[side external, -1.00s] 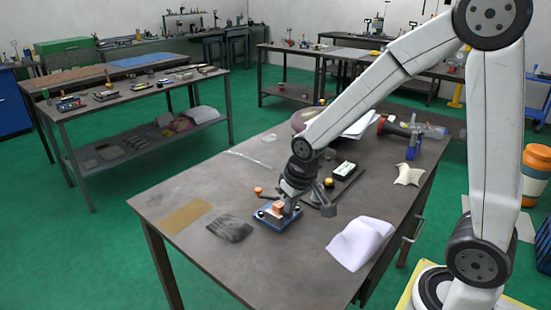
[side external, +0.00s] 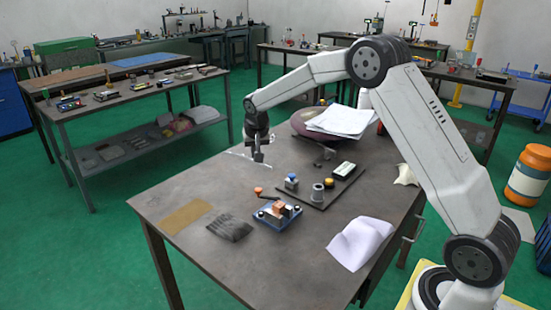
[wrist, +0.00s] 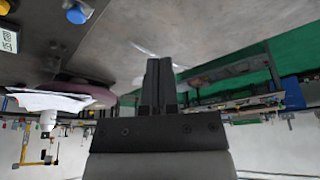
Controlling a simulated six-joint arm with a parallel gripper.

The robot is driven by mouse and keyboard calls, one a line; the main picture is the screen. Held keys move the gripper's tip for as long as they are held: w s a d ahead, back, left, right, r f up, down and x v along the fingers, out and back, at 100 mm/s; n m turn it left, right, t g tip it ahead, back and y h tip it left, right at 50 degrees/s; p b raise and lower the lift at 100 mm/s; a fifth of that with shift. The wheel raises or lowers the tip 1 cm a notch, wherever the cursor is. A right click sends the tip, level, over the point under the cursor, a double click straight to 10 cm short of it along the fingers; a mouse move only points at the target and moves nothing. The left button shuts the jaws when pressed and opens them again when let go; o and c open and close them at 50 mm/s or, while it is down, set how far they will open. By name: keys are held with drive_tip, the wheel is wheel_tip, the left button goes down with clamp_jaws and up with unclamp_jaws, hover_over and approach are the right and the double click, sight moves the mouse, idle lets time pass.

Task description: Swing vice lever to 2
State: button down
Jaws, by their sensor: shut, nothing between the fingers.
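The vice (side external: 288,216) sits on the table, a small blue base with a copper-coloured block in it. Its lever (side external: 258,190) has an orange knob and points to the back left of the base. Position numbers are too small to read. My gripper (side external: 259,160) hangs over the back left part of the table, apart from the vice and behind it. Its fingers show shut and empty in the wrist view (wrist: 160,62). The vice is not in the wrist view.
A dark board (side external: 325,196) beside the vice carries a blue-topped block (side external: 291,181), a grey cylinder (side external: 318,193), a yellow knob (side external: 329,183) and a display box (side external: 344,170). White cloth (side external: 360,242) lies at front right, papers (side external: 340,119) behind.

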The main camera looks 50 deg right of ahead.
drive_tip(key=shift+w+d, duration=0.2)
drive_tip(key=shift+f, duration=0.1)
drive_tip(key=x, duration=1)
drive_tip(key=shift+s+a, duration=0.25)
drive_tip(key=shift+s+a+f, duration=0.15)
drive_tip(key=shift+s+a, duration=0.35)
drive_tip(key=shift+s, duration=0.15)
drive_tip(key=shift+s+a+f, duration=0.15)
drive_tip(key=shift+s+a, duration=0.35)
drive_tip(key=shift+s, duration=0.15)
